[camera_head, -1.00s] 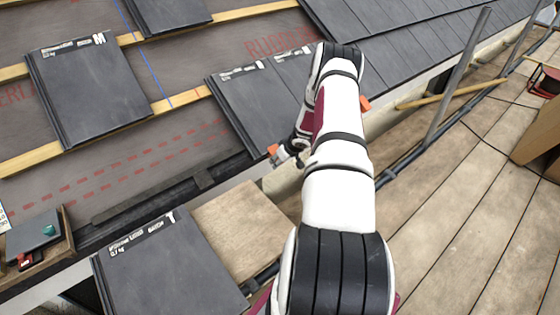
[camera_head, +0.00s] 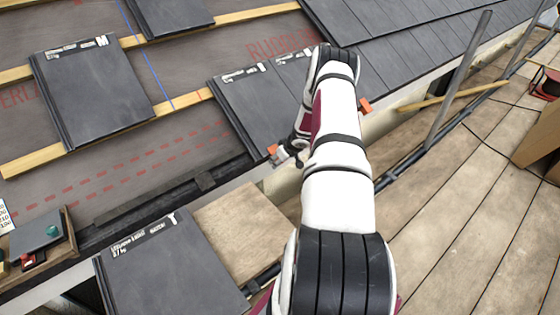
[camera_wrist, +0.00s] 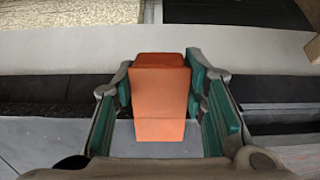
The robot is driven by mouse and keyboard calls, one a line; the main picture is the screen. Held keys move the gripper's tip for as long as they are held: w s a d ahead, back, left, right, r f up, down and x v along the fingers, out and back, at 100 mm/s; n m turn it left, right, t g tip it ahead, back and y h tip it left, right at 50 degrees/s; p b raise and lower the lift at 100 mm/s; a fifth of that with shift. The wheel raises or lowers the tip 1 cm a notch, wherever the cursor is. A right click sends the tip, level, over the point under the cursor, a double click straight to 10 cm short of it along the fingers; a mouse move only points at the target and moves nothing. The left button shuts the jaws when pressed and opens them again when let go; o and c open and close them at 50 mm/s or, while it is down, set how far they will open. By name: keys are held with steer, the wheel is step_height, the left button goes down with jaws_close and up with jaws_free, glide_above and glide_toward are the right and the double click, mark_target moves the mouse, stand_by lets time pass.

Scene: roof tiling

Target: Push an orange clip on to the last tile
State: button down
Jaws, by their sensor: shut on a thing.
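My gripper (camera_wrist: 160,105) is shut on an orange clip (camera_wrist: 160,90), which fills the space between its green-padded fingers in the wrist view. In the head view the gripper (camera_head: 287,156) is at the lower edge of the roof, with the orange clip (camera_head: 273,150) showing small at its tip. The last laid tile (camera_head: 245,105) is the leftmost of the row on the eaves, and the clip is close to its lower right corner. My arm hides part of the neighbouring tiles. I cannot tell whether the clip touches the tile.
A loose tile (camera_head: 92,92) lies on the battens at upper left. Another tile (camera_head: 170,265) rests on a wooden board (camera_head: 240,225) in front. A tray (camera_head: 68,240) with small items is at far left. A metal pole (camera_head: 458,75) stands by the plank walkway (camera_head: 470,190).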

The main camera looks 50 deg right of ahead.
steer(key=shift+w+r, duration=0.15)
steer(key=c, duration=0.9)
jaws_free()
steer(key=shift+p+v, duration=2.45)
steer(key=shift+v, duration=1.05)
